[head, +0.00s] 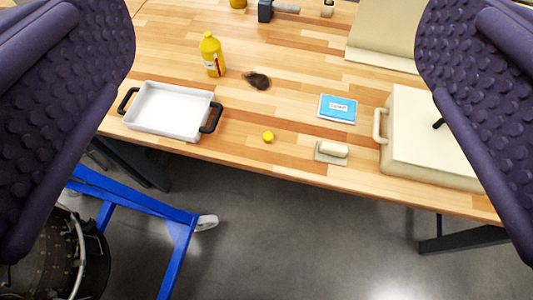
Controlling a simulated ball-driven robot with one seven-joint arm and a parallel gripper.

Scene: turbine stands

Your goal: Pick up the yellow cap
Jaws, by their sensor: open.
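A small round yellow cap (268,137) lies on the wooden table (240,130) close to its front edge, between a white tray and a small cream block. Nothing touches it. My gripper (275,150) is open, with its two dark purple, studded fingers large at the left and right sides of the head view. The gap between the fingers is empty, and the cap shows in that gap, beyond the fingers and apart from them.
The white tray (165,110) with black handles and a yellow bottle (212,55) stand left. A dark clump (257,80) lies behind the cap. A blue box (337,109), the cream block (331,152) and a large cream case (430,140) are right. A blue frame (180,240) stands on the floor.

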